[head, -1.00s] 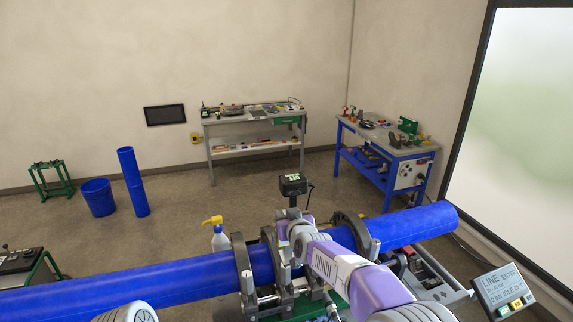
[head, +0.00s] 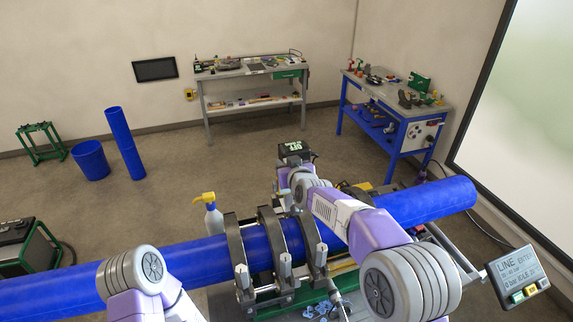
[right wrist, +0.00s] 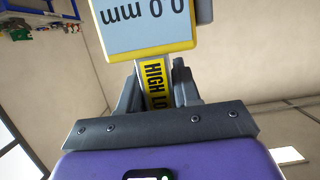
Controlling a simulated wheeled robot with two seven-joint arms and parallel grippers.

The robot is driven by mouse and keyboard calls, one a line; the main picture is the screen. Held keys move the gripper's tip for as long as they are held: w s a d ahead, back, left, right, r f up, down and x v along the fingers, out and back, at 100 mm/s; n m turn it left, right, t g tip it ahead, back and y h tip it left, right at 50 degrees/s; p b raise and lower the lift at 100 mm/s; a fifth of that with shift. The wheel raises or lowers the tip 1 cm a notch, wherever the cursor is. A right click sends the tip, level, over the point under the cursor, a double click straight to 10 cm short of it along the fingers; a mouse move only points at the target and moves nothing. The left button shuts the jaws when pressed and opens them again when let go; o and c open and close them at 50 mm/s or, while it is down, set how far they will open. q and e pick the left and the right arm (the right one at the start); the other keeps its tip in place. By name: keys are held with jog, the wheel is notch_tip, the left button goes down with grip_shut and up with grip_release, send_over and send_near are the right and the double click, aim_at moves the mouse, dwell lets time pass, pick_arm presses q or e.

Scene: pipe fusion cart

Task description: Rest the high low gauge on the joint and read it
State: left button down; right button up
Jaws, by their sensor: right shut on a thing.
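The high low gauge (right wrist: 150,28) fills the top of the right wrist view. It has a yellow body and a pale screen reading 0.0 mm, upside down to me. My right gripper (right wrist: 158,88) is shut on its yellow stem. In the head view my right gripper (head: 285,180) is partly hidden by its own arm, over the far side of the blue pipe (head: 185,255). The grey clamp rings (head: 268,245) surround the pipe; I cannot make out the joint. Contact between gauge and pipe is not visible. My left arm shows at lower left; its gripper is out of view.
A yellow-topped spray bottle (head: 212,215) stands behind the pipe. A display panel (head: 518,280) is at right. Two workbenches stand far behind, with open floor before them.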

aim_at(289, 195)
notch_tip(289, 195, down, 9)
jog(key=b, duration=0.8)
jog(key=shift+r, duration=0.15)
jog(key=shift+f+b, duration=0.7)
jog(key=shift+b, duration=0.1)
dwell(1.8)
jog(key=shift+f, duration=0.2)
dwell(1.7)
notch_tip(289, 195, up, 8)
jog(key=p, duration=0.5)
jog(key=shift+f, duration=0.25)
dwell(1.0)
